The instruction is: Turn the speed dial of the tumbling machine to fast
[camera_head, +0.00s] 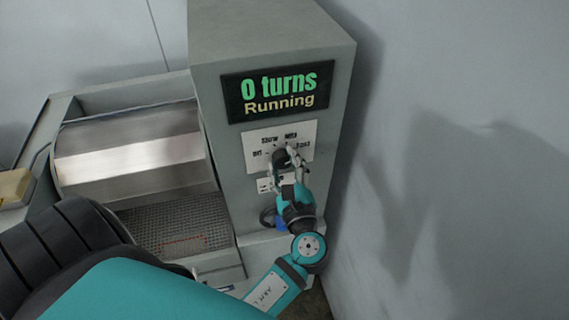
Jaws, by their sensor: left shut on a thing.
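The tumbling machine (219,179) stands in the middle of the head view, a grey cabinet with a shiny metal drum (130,150) at its left. Its display (279,91) reads "0 turns" and "Running". Below it is a white dial plate (303,132) with the markings off, slow, med and fast. The black speed dial (281,157) sits on this plate. My left gripper (289,160) is shut on the dial, its fingers covering much of it. Which marking the dial points at is hard to tell. My right gripper is out of view.
A blue button (281,223) is partly hidden behind my left wrist. A perforated metal tray (170,222) lies below the drum. A yellowish block (13,186) is at the left edge. A bare grey wall (480,90) runs close along the machine's right side.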

